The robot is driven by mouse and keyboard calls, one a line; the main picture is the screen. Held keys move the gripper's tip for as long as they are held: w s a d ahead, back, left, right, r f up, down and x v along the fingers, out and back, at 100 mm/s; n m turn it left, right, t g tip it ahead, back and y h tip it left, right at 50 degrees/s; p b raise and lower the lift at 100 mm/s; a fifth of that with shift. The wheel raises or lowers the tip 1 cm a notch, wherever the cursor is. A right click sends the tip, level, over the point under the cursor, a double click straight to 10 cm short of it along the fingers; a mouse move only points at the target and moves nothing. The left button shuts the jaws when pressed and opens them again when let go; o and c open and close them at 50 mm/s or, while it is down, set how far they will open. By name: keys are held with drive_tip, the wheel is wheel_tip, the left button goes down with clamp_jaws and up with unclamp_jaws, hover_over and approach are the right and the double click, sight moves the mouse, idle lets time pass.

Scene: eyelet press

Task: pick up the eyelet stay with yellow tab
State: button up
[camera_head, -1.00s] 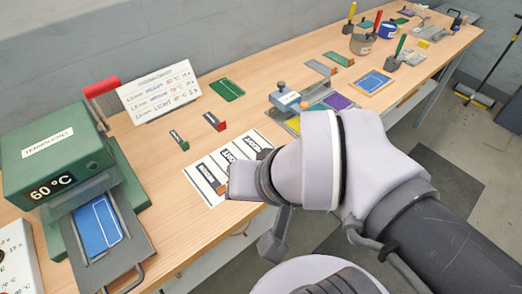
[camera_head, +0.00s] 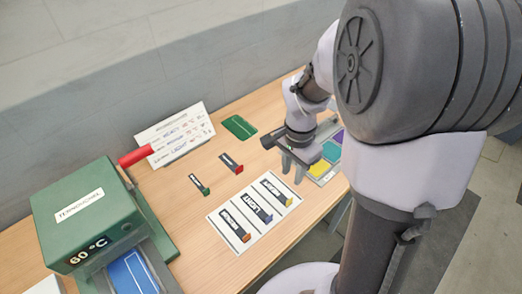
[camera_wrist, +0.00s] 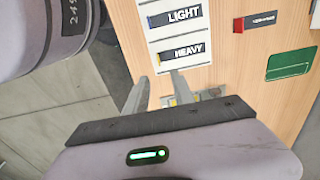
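My gripper (camera_head: 293,171) is above the table, right of the card. In the wrist view my gripper (camera_wrist: 160,78) shows two separated fingers with nothing between them. The fingers appear apart from the stay.
On the card also lie a LIGHT stay with blue tab (camera_head: 257,208) and a stay with orange tab (camera_head: 234,226). Red-tab (camera_head: 231,163) and green-tab (camera_head: 199,185) stays lie behind. A green press (camera_head: 85,215) stands left. Coloured pads (camera_head: 331,152) lie right.

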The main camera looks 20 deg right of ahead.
sight(290, 199)
drive_tip(key=f+b, duration=0.2)
drive_tip(key=f, duration=0.5)
drive_tip(key=f+b, duration=0.2)
drive_tip(key=f, duration=0.5)
drive_tip(key=shift+s+d+f+b, duration=0.15)
drive_tip(key=shift+d+f+b, duration=0.05)
drive_tip(key=shift+b, duration=0.2)
drive_tip(key=shift+r, duration=0.1)
drive_tip(key=shift+c, duration=0.2)
clamp_jaws()
